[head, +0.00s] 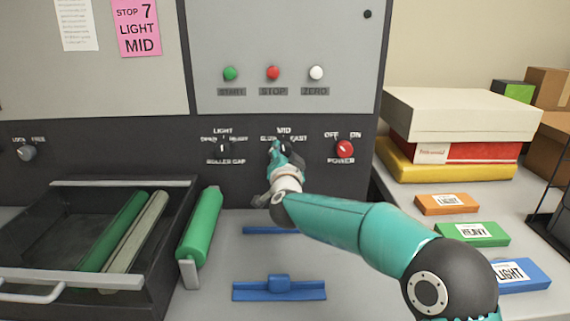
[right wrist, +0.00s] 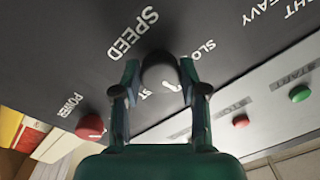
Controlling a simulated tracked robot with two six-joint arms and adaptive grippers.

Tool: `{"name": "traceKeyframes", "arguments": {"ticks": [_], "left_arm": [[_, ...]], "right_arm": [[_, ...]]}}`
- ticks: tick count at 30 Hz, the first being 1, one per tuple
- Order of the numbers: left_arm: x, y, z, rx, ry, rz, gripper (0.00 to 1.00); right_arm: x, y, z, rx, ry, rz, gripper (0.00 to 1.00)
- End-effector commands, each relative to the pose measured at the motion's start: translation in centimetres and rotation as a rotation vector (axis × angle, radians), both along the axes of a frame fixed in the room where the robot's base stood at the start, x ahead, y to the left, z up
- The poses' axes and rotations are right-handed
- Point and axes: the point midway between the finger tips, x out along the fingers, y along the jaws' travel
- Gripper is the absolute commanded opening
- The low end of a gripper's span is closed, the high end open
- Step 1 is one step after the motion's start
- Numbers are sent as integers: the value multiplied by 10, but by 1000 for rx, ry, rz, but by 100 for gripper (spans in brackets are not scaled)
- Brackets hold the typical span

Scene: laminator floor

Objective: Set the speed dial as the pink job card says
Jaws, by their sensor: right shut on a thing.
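The pink job card (head: 138,27) hangs at the top left of the head view and reads "STOP 7 LIGHT MID". The speed dial (right wrist: 160,70) is a dark round knob on the black panel, marked SLOW, MID and FAST. My right gripper (head: 280,150) is at the dial and mostly covers it in the head view. In the right wrist view, its two fingers (right wrist: 158,82) are shut on the dial from both sides. A white mark shows beside the knob between the SLOW and FAST lettering; I cannot tell whether it is the pointer. My left gripper is not in view.
The red power knob (head: 345,148) is right of the dial, the roller gap knob (head: 223,147) left. Green, red and white buttons (head: 273,73) sit above. Below lie a black tray (head: 120,183), a green roller (head: 201,226) and blue holders (head: 279,289).

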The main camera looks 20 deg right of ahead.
Motion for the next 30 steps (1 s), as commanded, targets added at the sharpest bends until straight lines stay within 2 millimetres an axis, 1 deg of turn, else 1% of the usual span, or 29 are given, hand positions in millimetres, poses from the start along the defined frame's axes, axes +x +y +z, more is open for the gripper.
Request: {"name": "traceKeyframes", "arguments": {"ticks": [1, 3, 10, 26, 27, 29, 30], "left_arm": [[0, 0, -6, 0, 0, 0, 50], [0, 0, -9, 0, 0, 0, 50], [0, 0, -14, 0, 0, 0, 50], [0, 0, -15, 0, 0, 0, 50], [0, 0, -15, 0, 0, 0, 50], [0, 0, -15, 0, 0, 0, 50], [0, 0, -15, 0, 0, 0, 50]], "right_arm": [[0, -1, -3, 31, -9, -3, 8], [0, -1, -3, 69, -19, -3, 8], [0, -2, -2, 149, -41, -5, 8], [0, -3, -2, 171, -46, -7, 8], [0, -3, -2, 171, -46, -7, 49], [0, -3, -1, 170, -46, -7, 59], [0, -3, -1, 170, -47, -6, 66]]}}
